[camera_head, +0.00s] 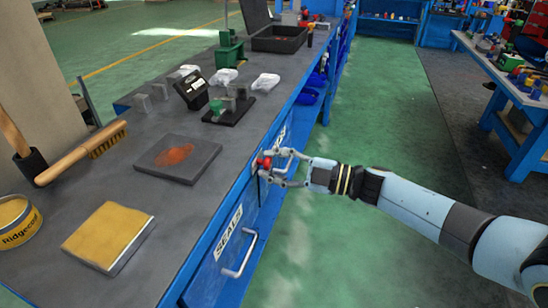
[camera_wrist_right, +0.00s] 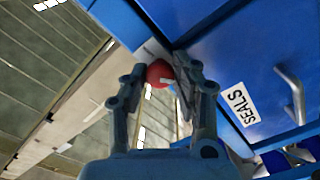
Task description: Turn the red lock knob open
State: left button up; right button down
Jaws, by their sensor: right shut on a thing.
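The red lock knob (camera_head: 264,163) sits on the blue front of the workbench, just below the edge of its top. My right gripper (camera_head: 272,167) reaches it from the right, with its fingers around the knob. In the right wrist view the red knob (camera_wrist_right: 160,73) shows between the fingertips of my right gripper (camera_wrist_right: 170,78), and the fingers are shut on it. Part of the knob is hidden by the fingers. My left gripper is in neither view.
A brush (camera_head: 83,152), a grey plate (camera_head: 178,158) and a yellow pad (camera_head: 108,236) lie on the bench top. The green floor (camera_head: 370,120) right of the bench is clear.

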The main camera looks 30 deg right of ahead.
jog(key=m+p, duration=0.1)
jog(key=m, duration=0.2)
jog(key=shift+m+p, duration=0.3)
jog(key=shift+m, duration=0.1)
jog(key=shift+m+p, duration=0.65)
jog(key=shift+m, duration=0.95)
jog(key=shift+f, duration=0.1)
jog(key=c, duration=1)
grip_release()
jog(key=shift+s+d, duration=0.1)
jog(key=v, duration=1.1)
jog(key=shift+s+d, duration=0.25)
jog(key=shift+s, duration=0.05)
